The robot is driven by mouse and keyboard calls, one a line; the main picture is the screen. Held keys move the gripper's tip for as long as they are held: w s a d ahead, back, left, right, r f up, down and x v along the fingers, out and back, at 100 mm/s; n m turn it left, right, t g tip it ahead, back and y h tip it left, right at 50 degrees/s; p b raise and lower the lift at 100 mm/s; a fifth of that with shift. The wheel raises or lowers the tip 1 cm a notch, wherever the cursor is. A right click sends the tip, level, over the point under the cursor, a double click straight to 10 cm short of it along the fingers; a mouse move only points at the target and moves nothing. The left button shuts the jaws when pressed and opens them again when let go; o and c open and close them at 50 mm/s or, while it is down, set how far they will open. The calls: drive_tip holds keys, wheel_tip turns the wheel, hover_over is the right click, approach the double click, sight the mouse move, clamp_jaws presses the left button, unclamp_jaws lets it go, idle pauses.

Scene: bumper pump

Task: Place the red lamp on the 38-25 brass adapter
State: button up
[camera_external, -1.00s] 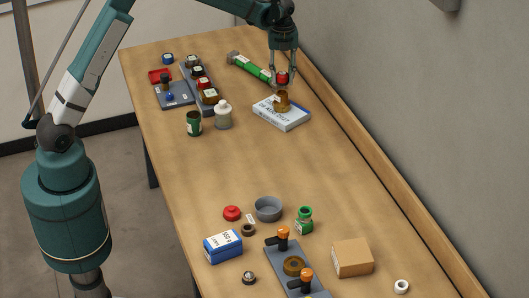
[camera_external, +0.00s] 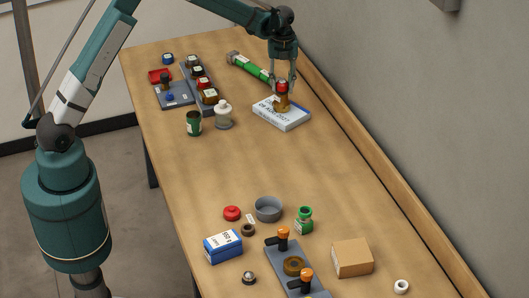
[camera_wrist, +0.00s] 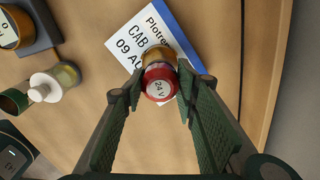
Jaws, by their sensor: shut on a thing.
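The red lamp (camera_external: 282,86), marked "24 V" on its top in the wrist view (camera_wrist: 159,83), is between the fingertips of my gripper (camera_external: 283,84). My gripper (camera_wrist: 158,84) is shut on it and holds it upright. The brass adapter (camera_external: 281,103) stands on a white and blue box directly under the lamp. In the wrist view the adapter (camera_wrist: 158,56) shows just behind the lamp. The lamp's lower end is at the top of the adapter; I cannot tell whether they touch. The adapter's size marking is not readable.
The box (camera_external: 290,117) lies flat near the wall-side ledge. A pale bottle (camera_external: 223,115) and a green cup (camera_external: 194,123) stand to the left, near a rack (camera_external: 212,108) of lamps. The table's middle is clear.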

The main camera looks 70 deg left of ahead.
sight(282, 82)
drive_tip(key=o, duration=0.9)
drive_tip(key=shift+f, duration=0.1)
drive_tip(key=shift+r, duration=0.2)
wheel_tip(282, 82, up, 12)
idle(0.9)
